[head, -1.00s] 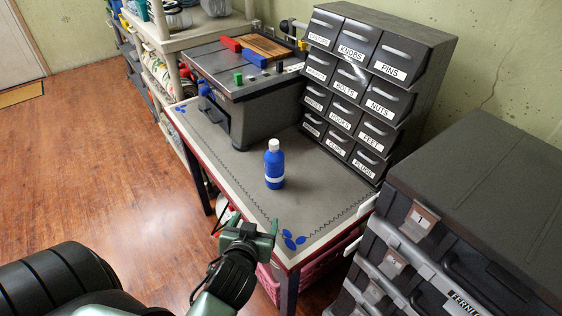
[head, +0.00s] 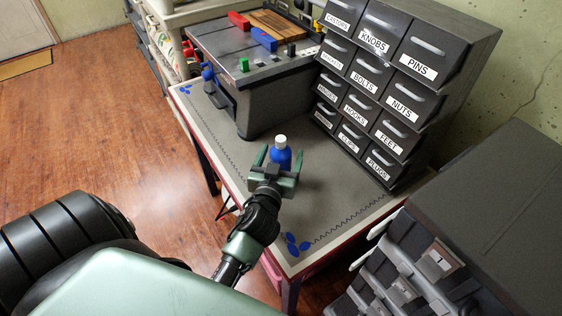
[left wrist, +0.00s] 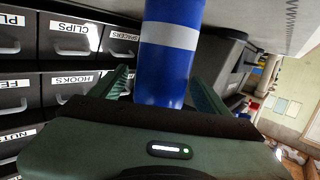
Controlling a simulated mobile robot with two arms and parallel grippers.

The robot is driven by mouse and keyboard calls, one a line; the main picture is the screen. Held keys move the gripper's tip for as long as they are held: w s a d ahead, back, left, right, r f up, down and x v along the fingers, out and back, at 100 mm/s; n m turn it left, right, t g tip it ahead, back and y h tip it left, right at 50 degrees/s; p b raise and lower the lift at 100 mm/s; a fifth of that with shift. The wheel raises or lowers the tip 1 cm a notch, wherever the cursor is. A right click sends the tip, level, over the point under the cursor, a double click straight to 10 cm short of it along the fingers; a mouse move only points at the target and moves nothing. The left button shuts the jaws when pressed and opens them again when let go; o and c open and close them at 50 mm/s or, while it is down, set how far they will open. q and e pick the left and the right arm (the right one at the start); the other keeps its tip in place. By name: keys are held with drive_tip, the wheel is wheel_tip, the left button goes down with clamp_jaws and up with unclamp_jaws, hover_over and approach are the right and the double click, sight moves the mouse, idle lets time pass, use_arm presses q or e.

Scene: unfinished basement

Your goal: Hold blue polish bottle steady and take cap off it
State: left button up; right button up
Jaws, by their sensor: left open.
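The blue polish bottle (head: 280,158) stands upright on the grey worktable (head: 330,203), with its white cap (head: 280,141) on top. My left gripper (head: 277,162) is open, its green fingers on either side of the bottle. In the left wrist view the bottle (left wrist: 170,55), with a pale band around it, sits between the spread fingers (left wrist: 165,92). I see no finger pressed against it. The lower part of the bottle is hidden behind the gripper in the head view. My right gripper is out of view.
A labelled drawer cabinet (head: 398,85) stands on the table behind and right of the bottle. A grey workbench machine (head: 255,85) with coloured blocks stands at the back left. A dark drawer unit (head: 480,225) is at the right. The table's front left is clear.

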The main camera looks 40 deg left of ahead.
use_arm(q)
drive_tip(key=x, duration=0.2)
drive_tip(key=shift+w+a+f, duration=0.1)
drive_tip(key=shift+w+a, duration=0.05)
drive_tip(key=shift+w, duration=0.15)
clamp_jaws()
wheel_tip(320, 180, up, 20)
drive_tip(key=p, duration=0.3)
drive_tip(key=shift+p, duration=0.3)
drive_tip(key=c, duration=1.1)
unclamp_jaws()
clamp_jaws()
